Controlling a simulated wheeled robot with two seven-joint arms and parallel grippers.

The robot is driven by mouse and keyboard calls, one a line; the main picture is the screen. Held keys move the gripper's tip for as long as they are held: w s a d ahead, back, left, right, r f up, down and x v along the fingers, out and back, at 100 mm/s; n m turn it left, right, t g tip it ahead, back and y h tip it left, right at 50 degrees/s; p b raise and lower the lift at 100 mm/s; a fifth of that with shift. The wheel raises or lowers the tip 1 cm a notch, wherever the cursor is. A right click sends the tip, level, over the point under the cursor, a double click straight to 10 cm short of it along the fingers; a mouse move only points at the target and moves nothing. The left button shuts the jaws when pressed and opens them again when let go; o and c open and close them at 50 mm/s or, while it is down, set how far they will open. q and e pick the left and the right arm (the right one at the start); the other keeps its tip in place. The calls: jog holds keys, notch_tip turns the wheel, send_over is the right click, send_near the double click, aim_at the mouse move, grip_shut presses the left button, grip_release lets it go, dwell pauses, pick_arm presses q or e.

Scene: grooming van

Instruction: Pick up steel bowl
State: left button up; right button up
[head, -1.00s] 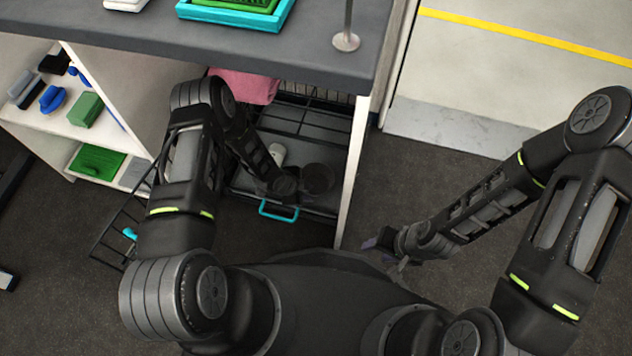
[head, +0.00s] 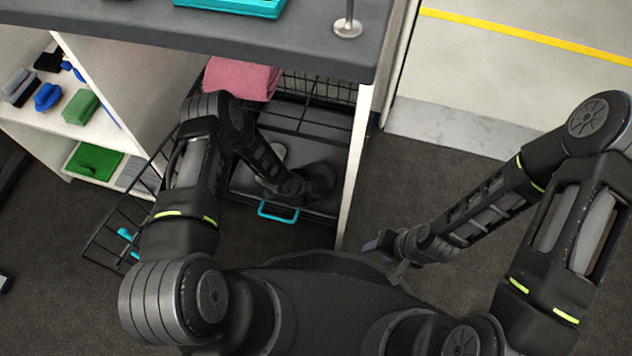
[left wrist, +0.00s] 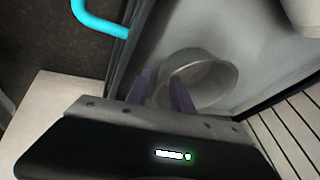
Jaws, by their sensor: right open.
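The steel bowl (left wrist: 205,78) lies in the pull-out drawer under the counter, its round rim showing in the left wrist view. In the head view the bowl (head: 322,178) looks dark and is partly behind my left gripper (head: 300,190). My left gripper (left wrist: 162,92) has its two purple fingers apart at the bowl's near rim. One finger overlaps the bowl's opening and the other is beside its outer wall; I cannot tell whether they touch. My right gripper (head: 385,246) is open and empty, low over the floor right of the cabinet.
The drawer has a cyan handle (head: 278,212), also in the left wrist view (left wrist: 98,22). A white object (left wrist: 304,14) stands near the bowl. A pink towel (head: 242,79) and wire basket are above. The cabinet's white side panel (head: 355,165) stands close on the right.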

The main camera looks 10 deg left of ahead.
pick_arm(q)
jog(key=shift+c, duration=0.6)
grip_shut()
dwell(0.8)
